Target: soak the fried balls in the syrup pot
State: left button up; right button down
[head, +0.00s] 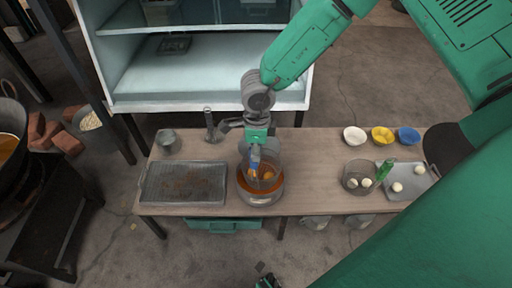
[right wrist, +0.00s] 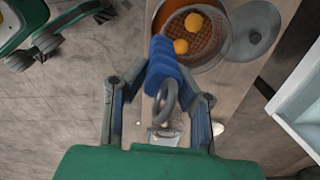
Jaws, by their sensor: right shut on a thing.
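My right gripper (head: 256,138) is shut on the blue handle (right wrist: 163,65) of a wire strainer (right wrist: 192,37). The strainer basket is at the syrup pot (head: 260,198), which stands on the table and holds orange-brown syrup. Golden fried balls (right wrist: 187,30) lie in the basket; two show in the right wrist view. In the head view the basket appears inside the pot's rim; how deep the balls sit in the syrup is hard to tell.
A second strainer (head: 352,181) with a green handle holds pale balls, beside a tray (head: 411,187) with more. White (head: 354,136), yellow (head: 382,135) and blue (head: 409,136) bowls stand behind. A dark tray (head: 185,183) lies left of the pot. Table between pot and second strainer is clear.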

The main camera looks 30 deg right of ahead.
aim_at(255, 167)
jog(key=f, duration=0.2)
jog(key=f+b, duration=0.1)
jog(key=f, duration=0.1)
jog(key=f+b, duration=0.1)
jog(key=shift+a+f, duration=0.3)
jog(key=shift+f, duration=0.1)
jog(key=shift+d+f+b, duration=0.15)
jog(key=shift+f+b, duration=0.25)
jog(key=shift+f, duration=0.25)
dwell(6.5)
